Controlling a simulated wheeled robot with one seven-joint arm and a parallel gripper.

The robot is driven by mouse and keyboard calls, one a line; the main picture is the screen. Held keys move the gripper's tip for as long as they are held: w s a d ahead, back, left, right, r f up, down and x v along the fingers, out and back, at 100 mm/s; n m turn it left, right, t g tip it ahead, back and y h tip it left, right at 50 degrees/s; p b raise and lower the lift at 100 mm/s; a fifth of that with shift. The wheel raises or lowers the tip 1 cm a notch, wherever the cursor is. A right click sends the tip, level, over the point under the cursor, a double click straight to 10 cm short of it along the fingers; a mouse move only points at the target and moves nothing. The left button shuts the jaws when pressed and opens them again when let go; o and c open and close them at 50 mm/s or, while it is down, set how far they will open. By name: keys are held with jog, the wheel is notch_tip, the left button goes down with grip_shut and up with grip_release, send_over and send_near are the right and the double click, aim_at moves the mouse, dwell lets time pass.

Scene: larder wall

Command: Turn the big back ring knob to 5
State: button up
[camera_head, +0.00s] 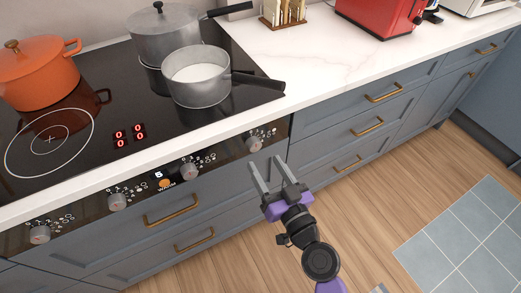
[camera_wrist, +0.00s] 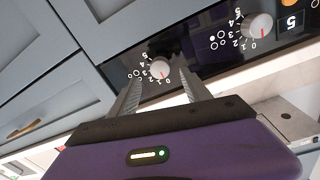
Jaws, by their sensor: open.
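The hob's front panel (camera_head: 80,220) carries several grey knobs, each beside printed numbers and small ring symbols. The far-right knob (camera_head: 255,143) is closest to my gripper (camera_head: 266,161), which is open and empty just in front of and below it. In the wrist view this knob (camera_wrist: 158,69) shows between my open fingers (camera_wrist: 160,74), apart from them, with its red mark at 0. A second knob (camera_wrist: 260,27) beside it also has its mark by 0. The symbols are too small to tell for sure which knob serves the big back ring.
A grey lidded pot (camera_head: 165,35) and a pan of white liquid (camera_head: 195,80) stand on the right of the hob; the pan's handle reaches over the worktop. An orange pot (camera_head: 38,78) is at left. The floor (camera_head: 340,220) is clear.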

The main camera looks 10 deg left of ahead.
aim_at(256, 148)
jog(key=x, duration=0.6)
jog(key=shift+s+p, duration=0.1)
jog(key=shift+p, duration=0.25)
jog(key=shift+c, duration=0.3)
grip_shut()
